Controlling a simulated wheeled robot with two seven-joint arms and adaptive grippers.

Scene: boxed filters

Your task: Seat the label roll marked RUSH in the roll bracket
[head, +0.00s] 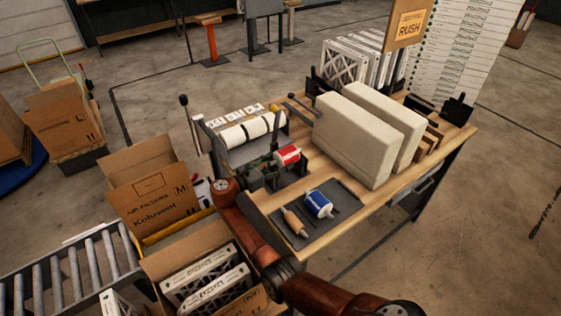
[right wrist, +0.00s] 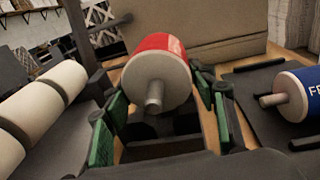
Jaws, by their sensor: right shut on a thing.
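A red label roll (head: 287,156) with pale ends shows at the left part of the wooden table; no marking is readable on it. It also shows in the right wrist view (right wrist: 160,64), its pale core pointing at the camera. My right gripper (head: 266,168) is shut on it, with green-padded fingers (right wrist: 162,105) on either side. A dark bracket-like holder (head: 292,182) is close under the roll. I cannot tell whether the roll touches it. A RUSH sign (head: 409,23) stands at the back. My left gripper is out of view.
A blue roll (head: 319,204) and a wooden-coloured roller (head: 294,221) lie on a dark mat (head: 345,200). White rolls (head: 238,136) sit in a rack at left. Large beige blocks (head: 350,138) stand behind. Open cartons (head: 150,190) and a conveyor (head: 70,275) are at lower left.

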